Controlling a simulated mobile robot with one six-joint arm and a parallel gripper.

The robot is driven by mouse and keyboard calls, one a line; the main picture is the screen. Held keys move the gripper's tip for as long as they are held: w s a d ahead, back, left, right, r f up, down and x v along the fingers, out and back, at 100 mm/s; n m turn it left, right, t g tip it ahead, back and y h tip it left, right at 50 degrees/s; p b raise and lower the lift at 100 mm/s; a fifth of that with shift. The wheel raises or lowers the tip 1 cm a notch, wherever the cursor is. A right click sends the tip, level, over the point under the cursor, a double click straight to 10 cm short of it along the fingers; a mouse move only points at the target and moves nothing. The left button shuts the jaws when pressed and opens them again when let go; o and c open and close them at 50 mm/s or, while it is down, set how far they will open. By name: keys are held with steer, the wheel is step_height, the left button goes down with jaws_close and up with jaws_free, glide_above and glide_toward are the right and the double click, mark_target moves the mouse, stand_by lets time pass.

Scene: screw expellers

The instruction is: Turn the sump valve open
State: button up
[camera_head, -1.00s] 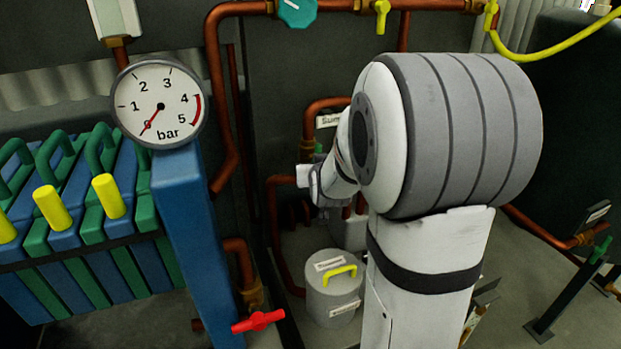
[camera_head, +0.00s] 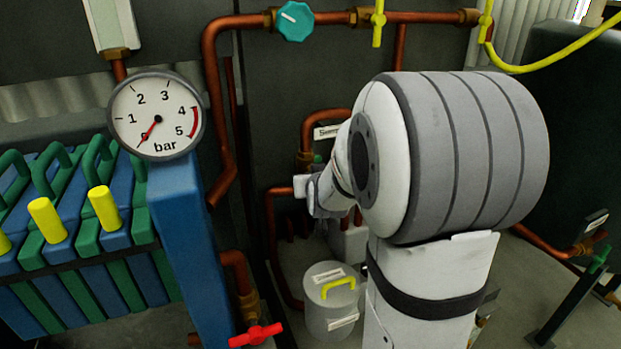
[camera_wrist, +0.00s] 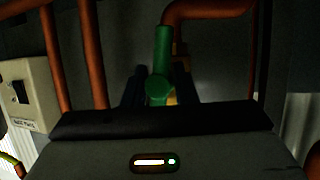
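The sump valve's green handle (camera_wrist: 162,50) stands upright in the middle of the wrist view, below a bent copper pipe. In the head view only a small green part (camera_head: 318,158) shows, under a label that seems to read "Sump" (camera_head: 327,132). My gripper (camera_wrist: 158,86) points at the valve, one dark finger on each side of the green handle's lower part. The fingers are apart; I cannot tell whether they touch it. In the head view, my arm hides the fingertips and most of the valve.
A pressure gauge (camera_head: 156,116) reads near 0 at left, above a blue post (camera_head: 185,230). A red-handled valve (camera_head: 256,335) is low in front. A lidded grey bucket (camera_head: 331,315) stands on the floor below my wrist. Copper pipes (camera_head: 216,110) run close around the valve.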

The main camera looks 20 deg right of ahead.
steer(key=p+v, duration=0.1)
steer(key=v, duration=0.6)
steer(key=shift+s+r, duration=0.15)
steer(key=shift+s, duration=0.05)
steer(key=shift+o, duration=0.4)
